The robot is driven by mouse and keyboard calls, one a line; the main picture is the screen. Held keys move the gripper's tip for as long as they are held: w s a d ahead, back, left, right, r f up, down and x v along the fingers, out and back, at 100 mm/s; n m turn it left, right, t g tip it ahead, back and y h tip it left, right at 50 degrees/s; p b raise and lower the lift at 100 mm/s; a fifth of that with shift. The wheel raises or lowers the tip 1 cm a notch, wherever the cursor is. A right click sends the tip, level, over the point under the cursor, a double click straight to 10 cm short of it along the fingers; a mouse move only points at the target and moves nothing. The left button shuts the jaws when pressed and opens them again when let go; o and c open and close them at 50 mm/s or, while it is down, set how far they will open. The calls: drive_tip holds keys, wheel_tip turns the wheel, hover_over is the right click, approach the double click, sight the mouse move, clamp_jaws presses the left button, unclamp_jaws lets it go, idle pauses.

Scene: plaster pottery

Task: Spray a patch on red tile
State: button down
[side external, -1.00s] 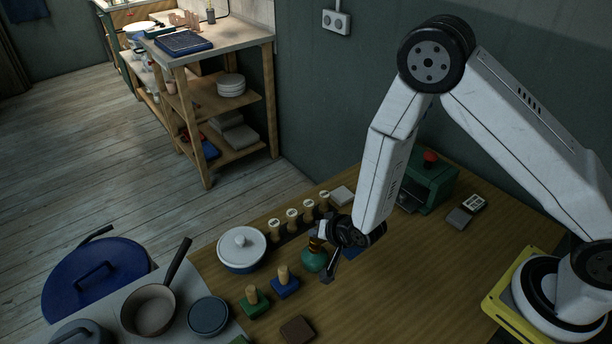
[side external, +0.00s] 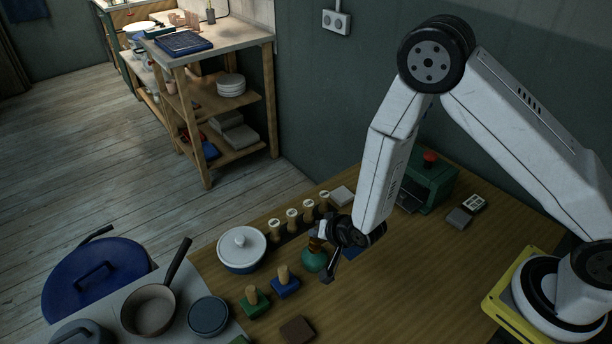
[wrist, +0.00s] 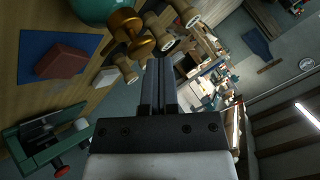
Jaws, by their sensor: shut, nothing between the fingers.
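A round teal bottle with a brass top, likely the sprayer (side external: 315,261), stands on the wooden table just left of my gripper (side external: 330,270) in the side view. In the wrist view the teal body (wrist: 92,8) is cut by the top edge, and its brass top (wrist: 128,26) points toward my fingers. A red tile (wrist: 62,61) lies on a blue mat (wrist: 36,42) at upper left in the wrist view; my arm mostly hides that area in the side view. My gripper (wrist: 159,65) is shut and empty, beside the bottle, apart from the tile.
Wooden-handled stamps (side external: 283,279) and a lidded white pot (side external: 241,250) stand left of the bottle. A row of wooden pegs (side external: 292,218) is behind it. A green machine (side external: 432,184) stands at the back right. A brown tile (side external: 298,329) lies at front. The table's right-front area is clear.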

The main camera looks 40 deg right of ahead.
sight(317, 241)
drive_tip(key=shift+f, duration=0.65)
idle(0.8)
drive_tip(key=shift+r, duration=0.75)
drive_tip(key=shift+r, duration=2.9)
idle(0.8)
wheel_tip(317, 241, up, 3)
drive_tip(key=shift+f, duration=0.1)
idle(0.3)
drive_tip(key=shift+f, duration=0.15)
